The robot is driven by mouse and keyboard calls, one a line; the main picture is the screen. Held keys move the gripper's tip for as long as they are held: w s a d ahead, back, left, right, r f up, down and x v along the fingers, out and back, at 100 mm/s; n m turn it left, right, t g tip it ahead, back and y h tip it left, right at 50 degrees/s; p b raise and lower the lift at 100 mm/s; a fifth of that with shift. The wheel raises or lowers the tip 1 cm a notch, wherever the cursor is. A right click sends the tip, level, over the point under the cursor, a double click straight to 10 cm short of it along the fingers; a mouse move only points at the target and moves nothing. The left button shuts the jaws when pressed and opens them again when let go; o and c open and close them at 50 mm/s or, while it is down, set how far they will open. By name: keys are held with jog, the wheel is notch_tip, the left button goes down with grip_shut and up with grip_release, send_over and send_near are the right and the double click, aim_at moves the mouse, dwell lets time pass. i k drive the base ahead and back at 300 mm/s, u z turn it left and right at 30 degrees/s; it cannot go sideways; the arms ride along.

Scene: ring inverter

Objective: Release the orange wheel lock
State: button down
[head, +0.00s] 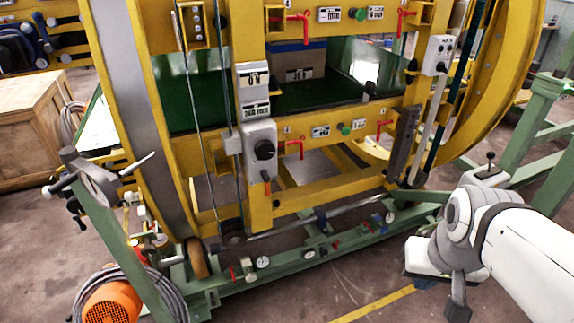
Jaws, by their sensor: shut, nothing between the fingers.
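The large yellow ring frame (150,110) stands on a green base (285,262). I cannot tell for sure which part is the orange wheel lock. A brownish-orange wheel (197,258) sits at the ring's lower left on the base. A short orange-tipped lever (267,187) hangs below the black knob of a grey box (260,145) on the yellow frame. My gripper (457,308) is at the lower right, shut and empty over the floor, in front of and apart from the machine. Its fingertips are small and hard to make out.
An orange motor (112,304) with coiled grey hose stands at the lower left. A grey handled lever (98,180) tops a green post there. Red valve handles (300,28) and gauges (263,262) dot the frame and base. A wooden crate (35,130) is at left. Floor in front is clear.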

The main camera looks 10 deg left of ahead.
aim_at(264, 173)
jog(key=u, duration=0.8)
jog(key=i, duration=1.2)
jog(key=u, duration=0.4)
jog(key=k, duration=1.2)
jog(key=u, duration=0.2)
jog(key=i, duration=0.8)
jog(key=u, duration=0.35)
